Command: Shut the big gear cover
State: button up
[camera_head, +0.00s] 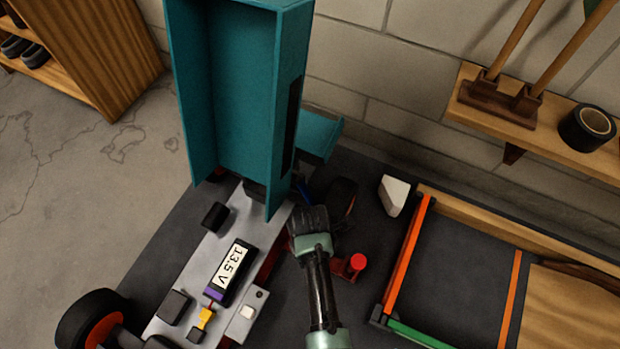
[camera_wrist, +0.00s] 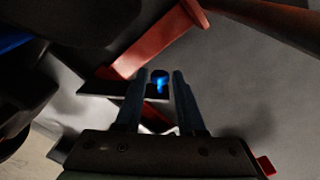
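The big gear cover (camera_head: 245,95) is a tall teal box-shaped shell. In the head view it stands upright and open at the far end of the grey car chassis (camera_head: 190,270), its hollow side facing the camera. My gripper (camera_head: 304,200) is low beside the cover's lower right edge, and its fingertips are mostly hidden in that view. In the wrist view my gripper (camera_wrist: 160,76) has its two fingers apart, with a small dark, blue-lit part (camera_wrist: 160,83) showing between them. I cannot tell whether they touch it. The cover is not clearly identifiable in the wrist view.
A battery (camera_head: 233,272) reading 13.5 V lies on the chassis. A red-topped post (camera_head: 357,262) is right of my arm, and a white block (camera_head: 393,195) is behind it. An orange and green frame (camera_head: 408,250) stands at right. A wall shelf (camera_head: 545,130) holds black tape (camera_head: 587,127).

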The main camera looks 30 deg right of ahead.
grip_shut()
dwell(1.1)
